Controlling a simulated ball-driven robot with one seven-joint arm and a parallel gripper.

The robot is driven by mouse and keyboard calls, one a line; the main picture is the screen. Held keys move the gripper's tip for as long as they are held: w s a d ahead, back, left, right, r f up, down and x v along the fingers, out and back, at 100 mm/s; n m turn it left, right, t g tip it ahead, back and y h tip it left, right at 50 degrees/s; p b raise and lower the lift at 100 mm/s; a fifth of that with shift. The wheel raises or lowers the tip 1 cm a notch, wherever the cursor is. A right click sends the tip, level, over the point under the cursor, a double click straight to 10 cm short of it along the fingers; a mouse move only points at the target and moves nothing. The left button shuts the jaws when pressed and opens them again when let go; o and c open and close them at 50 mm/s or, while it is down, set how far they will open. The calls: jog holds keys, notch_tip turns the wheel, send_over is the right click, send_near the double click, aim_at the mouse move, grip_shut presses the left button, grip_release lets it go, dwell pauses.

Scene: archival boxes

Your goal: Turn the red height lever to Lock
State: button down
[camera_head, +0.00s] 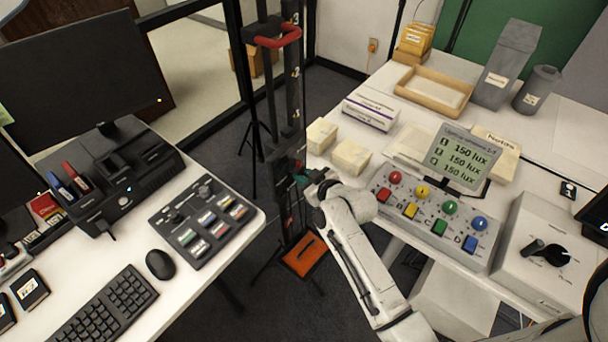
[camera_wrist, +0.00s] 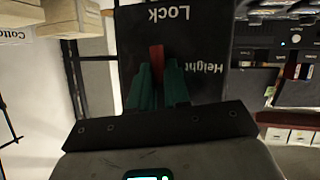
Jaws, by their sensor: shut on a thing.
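The red height lever (camera_wrist: 157,57) shows in the wrist view as a short red strip in front of a black plate (camera_wrist: 205,35). It points up the picture, below the upside-down word "Lock". The upside-down word "Height" is to its right. My gripper (camera_wrist: 162,80) has green fingers, shut on the lever from both sides, with its red end standing out past them. The lever's base is hidden. In the head view my gripper (camera_head: 303,178) is at the black upright stand (camera_head: 271,105), and the lever cannot be made out clearly there.
A red handle (camera_head: 279,38) tops the stand, and an orange pedal (camera_head: 304,256) lies at its foot. The left desk holds a keyboard (camera_head: 98,305) and a control panel (camera_head: 205,222). The right table holds cream boxes (camera_head: 350,157) and a button panel (camera_head: 432,207) near my arm.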

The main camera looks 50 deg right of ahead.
jog(key=shift+w+a+r+m+y, duration=0.15)
jog(key=shift+r+m+y, duration=0.15)
jog(key=shift+m+y, duration=0.25)
jog(key=c, duration=1.3)
grip_release()
jog(key=shift+o, duration=0.9)
jog(key=shift+f, duration=0.15)
jog(key=b+v, duration=0.1)
jog(key=v, duration=1)
jog(key=shift+b, duration=0.3)
